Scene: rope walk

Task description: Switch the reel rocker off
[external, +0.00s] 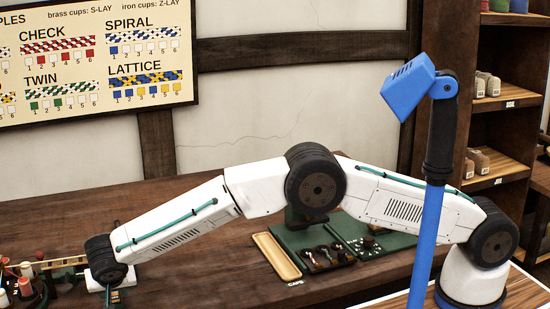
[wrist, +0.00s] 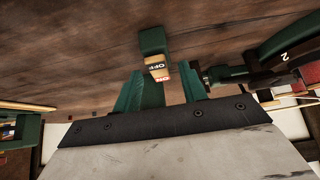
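In the wrist view a small green housing (wrist: 152,40) carries the reel rocker (wrist: 157,67), with a pale face marked OFF and a red strip marked ON nearer to me. The lettering appears upside down. Which side is pressed in is too small to tell. My gripper (wrist: 164,84) has its two green fingers apart, with nothing held between them. The rocker appears just beyond the fingertips, in line with the gap; contact cannot be told. In the external view my gripper (external: 114,296) is at the lower left, partly cut off by the frame edge, and the rocker is not distinguishable there.
A machine with reels and coloured tops (external: 28,284) stands left of my gripper. A dark green part marked 2 (wrist: 285,50) is close on the right in the wrist view.

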